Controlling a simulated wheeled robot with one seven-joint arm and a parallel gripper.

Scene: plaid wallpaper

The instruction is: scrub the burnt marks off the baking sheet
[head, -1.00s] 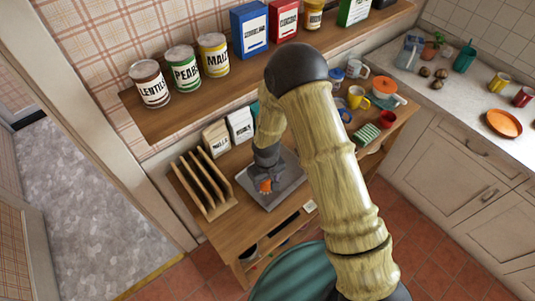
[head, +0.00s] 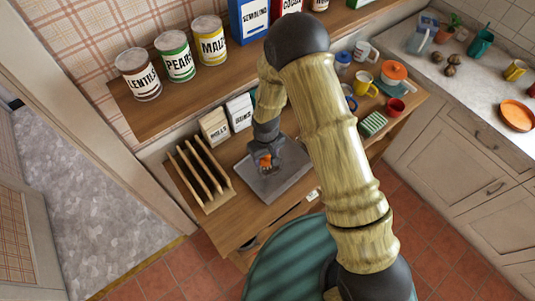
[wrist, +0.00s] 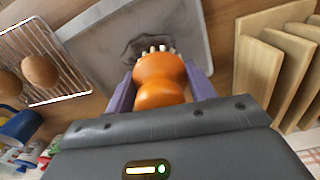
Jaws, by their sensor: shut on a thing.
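The grey baking sheet (head: 288,184) lies on the wooden worktop, left of my forearm. It also shows in the wrist view (wrist: 90,45), with a dark burnt mark (wrist: 133,50) on its surface. My gripper (wrist: 158,85) has purple fingers and is shut on an orange brush (wrist: 160,78) with pale bristles. In the head view my gripper (head: 265,158) is over the sheet's back-left part. The bristles are at the dark mark; I cannot tell whether they touch it. The brush and gripper hide part of the sheet.
A wooden rack (head: 203,178) stands close left of the sheet. Packets (head: 215,126) stand behind it, under a shelf with tins (head: 138,74). A green-striped sponge (head: 373,123) and mugs are to the right. The wrist view shows brown eggs (wrist: 40,70) on a wire rack.

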